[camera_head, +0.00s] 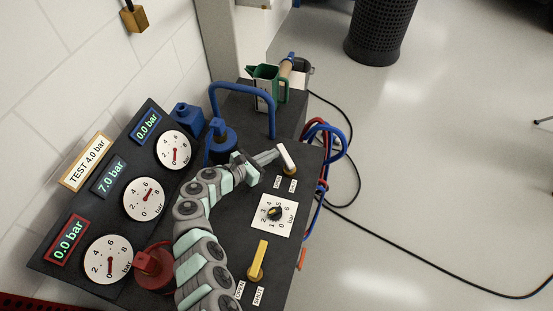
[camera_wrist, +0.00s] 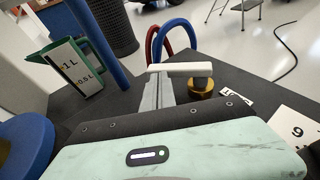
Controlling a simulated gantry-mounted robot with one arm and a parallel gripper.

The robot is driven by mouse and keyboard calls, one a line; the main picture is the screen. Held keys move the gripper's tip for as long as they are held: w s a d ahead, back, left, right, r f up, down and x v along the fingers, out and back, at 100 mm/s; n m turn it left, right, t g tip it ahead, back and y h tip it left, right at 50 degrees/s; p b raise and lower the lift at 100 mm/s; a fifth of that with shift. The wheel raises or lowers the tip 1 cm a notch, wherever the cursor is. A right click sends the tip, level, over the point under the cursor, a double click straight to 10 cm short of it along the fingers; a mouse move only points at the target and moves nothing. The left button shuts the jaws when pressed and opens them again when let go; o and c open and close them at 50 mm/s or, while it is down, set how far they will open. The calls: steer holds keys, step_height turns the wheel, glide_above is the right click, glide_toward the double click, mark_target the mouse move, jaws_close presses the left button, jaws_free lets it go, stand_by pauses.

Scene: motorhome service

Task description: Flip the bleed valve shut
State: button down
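A small valve with a white lever (camera_head: 285,156) stands on the dark panel top near its far right edge, beside two small labels (camera_head: 284,184). In the wrist view the white lever (camera_wrist: 180,68) lies crosswise above a brass-coloured base (camera_wrist: 203,89). My gripper (camera_head: 277,153) is at the lever's left side. Its fingers (camera_wrist: 157,88) look closed together, with the tips at or just under the lever's free end; I cannot tell whether they touch. A second valve with a yellow lever (camera_head: 258,259) sits nearer, with labels reading OPEN and SHUT.
A round dial knob (camera_head: 275,213) lies between the two levers. A red valve (camera_head: 154,267) and gauges (camera_head: 109,260) are left. Hoses (camera_head: 327,135) hang at the right edge.

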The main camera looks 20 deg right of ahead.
mark_target(281, 147)
steer(key=shift+w+d, duration=0.5)
steer(key=shift+d, duration=0.15)
steer(key=shift+w+d, duration=0.45)
steer(key=shift+d, duration=0.2)
steer(key=shift+w+d+p, duration=0.2)
steer(key=shift+d+p, duration=0.1)
steer(key=shift+d, duration=0.65)
steer(key=shift+r, duration=0.1)
steer(key=shift+a+r+p, duration=0.15)
steer(key=shift+a+p, duration=0.05)
steer(key=shift+p, duration=0.1)
steer(key=p+v, duration=0.6)
steer(key=v, duration=0.3)
steer(key=shift+s+a+r, duration=0.15)
steer(key=shift+s+a, duration=0.05)
steer(key=shift+a, duration=0.1)
steer(key=shift+s+a, duration=0.15)
steer(key=shift+a, duration=0.15)
